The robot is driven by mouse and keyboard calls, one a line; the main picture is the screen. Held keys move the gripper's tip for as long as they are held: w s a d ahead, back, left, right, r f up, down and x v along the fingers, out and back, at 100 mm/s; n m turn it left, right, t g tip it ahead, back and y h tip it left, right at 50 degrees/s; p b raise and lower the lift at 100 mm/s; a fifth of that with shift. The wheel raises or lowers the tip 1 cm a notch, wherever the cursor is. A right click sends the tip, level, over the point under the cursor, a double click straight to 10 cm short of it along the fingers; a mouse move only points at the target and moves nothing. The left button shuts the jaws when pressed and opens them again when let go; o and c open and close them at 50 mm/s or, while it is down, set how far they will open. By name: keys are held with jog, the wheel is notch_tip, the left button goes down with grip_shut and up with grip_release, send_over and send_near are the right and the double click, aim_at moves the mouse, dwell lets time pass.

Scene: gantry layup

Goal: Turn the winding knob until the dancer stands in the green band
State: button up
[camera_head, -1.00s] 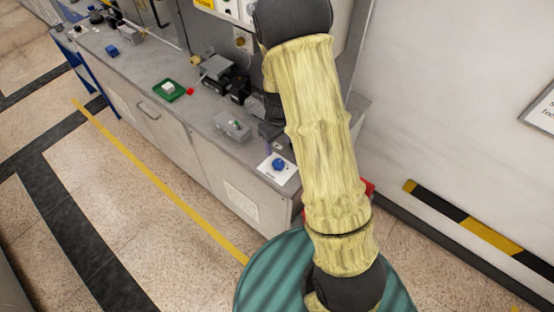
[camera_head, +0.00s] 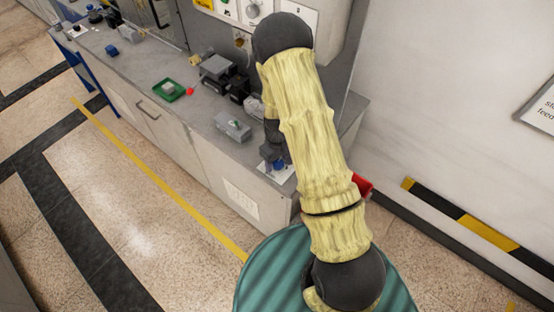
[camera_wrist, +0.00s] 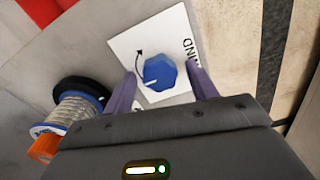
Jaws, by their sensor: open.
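The blue winding knob (camera_wrist: 160,75) sits on a white plate (camera_wrist: 122,45) with a curved arrow and the letters "WIND", partly hidden. A white pointer mark shows on the knob. My gripper (camera_wrist: 163,82) is open, with one purple finger on each side of the knob; I cannot tell whether either finger touches it. In the head view the knob (camera_head: 278,165) shows at the counter's near right corner, partly covered by my gripper. I cannot make out the dancer or the green band in either view.
A wire spool (camera_wrist: 75,112) with an orange part lies close left of my gripper. A grey box (camera_head: 233,126) and a green tray (camera_head: 169,91) stand on the counter (camera_head: 190,118). A red object (camera_head: 362,186) is beside my arm.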

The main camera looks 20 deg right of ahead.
jog(key=c, duration=1)
jog(key=shift+m, duration=0.5)
jog(key=m+b, duration=0.1)
jog(key=m, duration=0.1)
jog(key=shift+m, duration=0.3)
jog(key=m, duration=1.2)
jog(key=shift+d, duration=0.1)
